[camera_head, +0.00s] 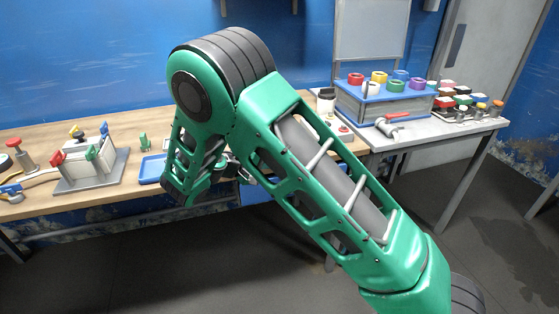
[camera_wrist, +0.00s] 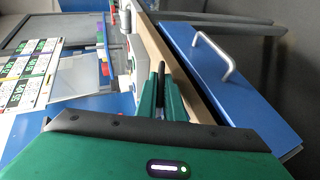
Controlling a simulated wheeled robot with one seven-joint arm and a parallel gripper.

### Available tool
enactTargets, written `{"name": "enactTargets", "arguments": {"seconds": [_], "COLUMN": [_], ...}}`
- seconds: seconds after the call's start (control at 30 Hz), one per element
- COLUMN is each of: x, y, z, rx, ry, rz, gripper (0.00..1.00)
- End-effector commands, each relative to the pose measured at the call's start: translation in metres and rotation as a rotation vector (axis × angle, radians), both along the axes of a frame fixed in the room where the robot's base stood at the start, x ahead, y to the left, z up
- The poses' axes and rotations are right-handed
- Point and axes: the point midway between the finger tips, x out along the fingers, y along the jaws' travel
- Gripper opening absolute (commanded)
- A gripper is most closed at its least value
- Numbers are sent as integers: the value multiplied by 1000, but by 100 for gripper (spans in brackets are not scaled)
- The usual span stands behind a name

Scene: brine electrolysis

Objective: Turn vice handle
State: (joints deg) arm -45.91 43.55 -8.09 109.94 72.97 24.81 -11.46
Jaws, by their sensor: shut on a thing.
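In the wrist view, my gripper (camera_wrist: 160,84) shows as two green fingers close together. They are shut on a slim dark bar (camera_wrist: 161,74), which appears to be the vice handle. In the head view, my green arm covers most of this spot, and the fingers cannot be made out. A small grey metal part (camera_head: 246,176) shows beside the arm at the bench's front edge; it may be part of the vice. The rest of the vice is hidden, so the handle's angle cannot be told.
The wooden bench (camera_head: 45,140) carries a white block with coloured clamps (camera_head: 90,168) and a blue tray (camera_head: 152,168) at left. At right, a grey table (camera_head: 425,130) holds a blue box (camera_head: 350,106) with coloured rings. A blue drawer front (camera_wrist: 235,75) has a metal handle. Floor in front is clear.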

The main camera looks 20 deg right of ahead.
Motion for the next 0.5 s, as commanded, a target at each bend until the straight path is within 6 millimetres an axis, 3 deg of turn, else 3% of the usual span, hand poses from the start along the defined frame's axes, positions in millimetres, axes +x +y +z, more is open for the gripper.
{"name": "enactTargets", "arguments": {"seconds": [0.13, 0.2, 0.5], "x": [0, 0, 0], "y": [3, 2, 2], "z": [-2, -2, -1], "rx": [5, 5, 3], "ry": [5, 5, 2], "rz": [5, 5, 2], "gripper": [0, 16, 16]}}
